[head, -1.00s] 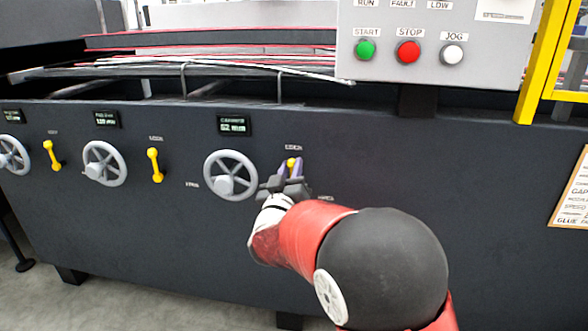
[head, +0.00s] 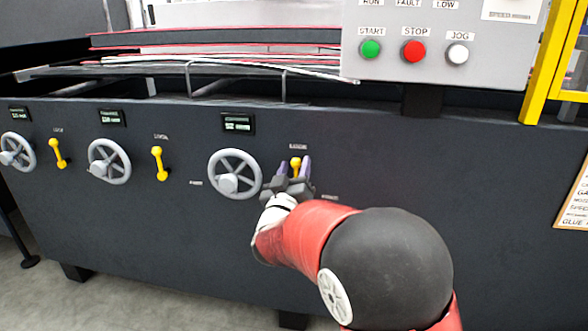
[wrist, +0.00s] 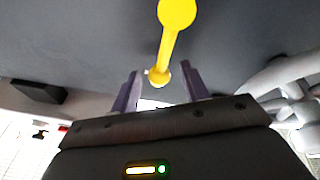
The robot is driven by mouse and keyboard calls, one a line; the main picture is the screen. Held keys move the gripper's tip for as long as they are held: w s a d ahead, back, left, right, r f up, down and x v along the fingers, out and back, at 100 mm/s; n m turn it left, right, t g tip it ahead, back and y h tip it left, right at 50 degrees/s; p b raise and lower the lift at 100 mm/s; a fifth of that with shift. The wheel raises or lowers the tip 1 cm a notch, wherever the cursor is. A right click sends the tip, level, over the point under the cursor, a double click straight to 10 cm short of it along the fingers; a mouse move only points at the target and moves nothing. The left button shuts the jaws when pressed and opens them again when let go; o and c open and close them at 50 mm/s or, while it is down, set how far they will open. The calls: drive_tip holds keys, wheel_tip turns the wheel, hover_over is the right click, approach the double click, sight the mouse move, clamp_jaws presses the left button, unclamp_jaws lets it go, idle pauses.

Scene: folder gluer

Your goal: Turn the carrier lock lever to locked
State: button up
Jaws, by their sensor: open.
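The yellow carrier lock lever (head: 295,163) is on the dark machine panel, right of the rightmost handwheel. In the head view only its upper end shows; my gripper hides the rest. In the wrist view the lever (wrist: 169,44) shows whole, slightly slanted, with a large round knob at the top and a smaller end near my fingertips. My gripper (head: 295,168) is open in front of the panel, its purple fingers on either side of the lever's visible end. In the wrist view my gripper (wrist: 158,82) shows gaps on both sides of that end. I cannot tell whether the lever is locked.
The grey handwheel (head: 235,174) is close to the left of my gripper, under a display (head: 238,123). Another yellow lever (head: 158,163) and more handwheels are further left. A control box (head: 440,45) with buttons hangs above right. The panel to the right is clear.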

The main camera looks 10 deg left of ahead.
drive_tip(key=v, duration=0.7)
drive_tip(key=shift+s+b, duration=0.3)
drive_tip(key=shift+s, duration=0.05)
drive_tip(key=s+d+r+g+y+p, duration=0.25)
drive_tip(key=d+g+y, duration=0.3)
drive_tip(key=d, duration=0.45)
drive_tip(key=s+d+f+m+g+h, duration=0.1)
drive_tip(key=s+d+f+g, duration=0.1)
drive_tip(key=s+d, duration=0.3)
drive_tip(key=s+d+f+m+g+h+p, duration=0.1)
drive_tip(key=s+d+g, duration=0.4)
drive_tip(key=s, duration=0.7)
drive_tip(key=s+d+f+m+g+h, duration=0.2)
drive_tip(key=s+d+g, duration=0.1)
drive_tip(key=s+d, duration=0.3)
drive_tip(key=shift+s+d+f, duration=0.2)
drive_tip(key=shift+s+f, duration=0.15)
drive_tip(key=shift+s, duration=0.9)
